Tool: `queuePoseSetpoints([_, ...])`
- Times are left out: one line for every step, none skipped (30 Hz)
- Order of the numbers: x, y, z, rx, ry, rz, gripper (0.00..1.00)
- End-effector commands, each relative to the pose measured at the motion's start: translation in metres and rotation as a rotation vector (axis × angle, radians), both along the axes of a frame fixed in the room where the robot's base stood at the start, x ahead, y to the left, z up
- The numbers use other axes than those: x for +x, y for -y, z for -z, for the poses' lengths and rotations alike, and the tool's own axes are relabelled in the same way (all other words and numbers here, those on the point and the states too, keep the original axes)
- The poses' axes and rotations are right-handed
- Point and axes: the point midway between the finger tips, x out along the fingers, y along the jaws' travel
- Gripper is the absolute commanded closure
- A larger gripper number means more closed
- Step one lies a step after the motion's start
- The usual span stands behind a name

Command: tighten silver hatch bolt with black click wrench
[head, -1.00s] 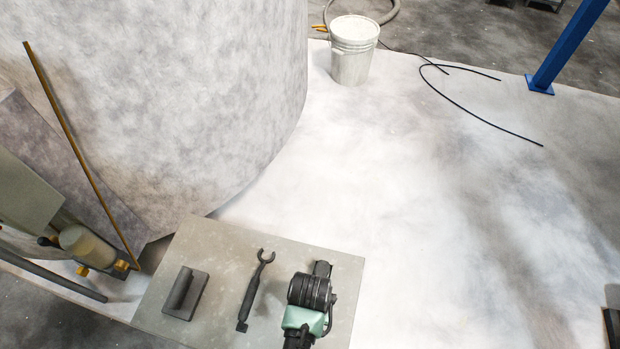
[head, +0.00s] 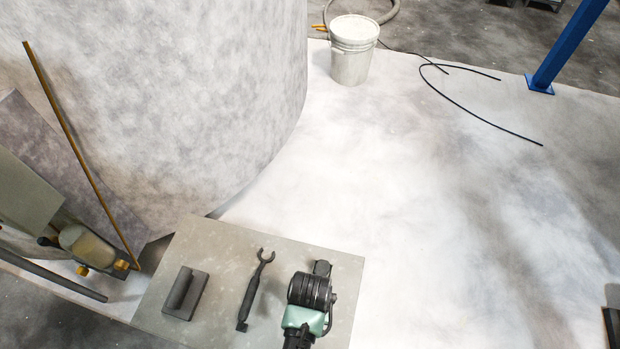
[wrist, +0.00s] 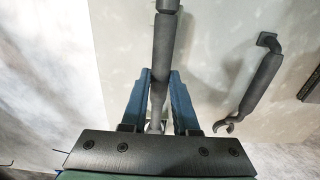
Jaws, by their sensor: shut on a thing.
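My gripper (wrist: 159,82) has blue fingers shut on the dark grey handle of a long tool (wrist: 165,35), which looks like the black click wrench. The tool runs straight up the wrist view between the fingers. Its lower end is mostly hidden behind my gripper. In the head view my wrist hangs over the grey table, hiding the fingers and most of the tool. A second dark wrench with an open jaw (head: 254,290) lies on the table left of my wrist. It also shows right of my gripper in the wrist view (wrist: 255,88). I cannot make out the silver hatch bolt.
A black block with a handle (head: 187,292) lies on the grey table (head: 225,245). A large pale round vessel (head: 170,90) stands behind it. A white pail (head: 351,55), a black cable (head: 470,115) and a blue post (head: 565,50) stand farther off. The floor at right is open.

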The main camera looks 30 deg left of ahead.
Motion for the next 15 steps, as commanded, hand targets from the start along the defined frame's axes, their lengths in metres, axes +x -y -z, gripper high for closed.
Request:
queuePoseSetpoints([0.001,0.000,-0.001,0.001,0.002,0.000,1.00])
queuePoseSetpoints([0.001,0.000,-0.001,0.001,0.002,0.000,1.00])
queuePoseSetpoints([0.001,0.000,-0.001,0.001,0.002,0.000,1.00])
queuePoseSetpoints([0.001,0.000,-0.001,0.001,0.004,0.000,1.00])
queuePoseSetpoints([0.001,0.000,-0.002,0.001,0.004,0.000,1.00])
queuePoseSetpoints([0.001,0.000,-0.002,0.001,0.004,0.000,1.00])
queuePoseSetpoints([0.001,0.000,-0.003,0.001,0.004,0.000,1.00])
queuePoseSetpoints([0.001,0.000,-0.005,0.001,0.004,0.000,1.00])
queuePoseSetpoints([0.001,0.000,-0.008,0.001,0.004,0.000,1.00])
queuePoseSetpoints([0.001,0.000,-0.010,0.001,0.004,0.000,1.00])
queuePoseSetpoints([0.001,0.000,-0.013,0.001,0.004,0.000,1.00])
queuePoseSetpoints([0.001,0.000,-0.017,0.001,0.004,0.000,1.00])
queuePoseSetpoints([0.001,0.000,-0.020,0.001,0.004,0.000,1.00])
queuePoseSetpoints([0.001,0.000,-0.023,0.001,0.004,0.000,1.00])
queuePoseSetpoints([0.001,0.000,-0.027,0.001,0.003,0.000,1.00])
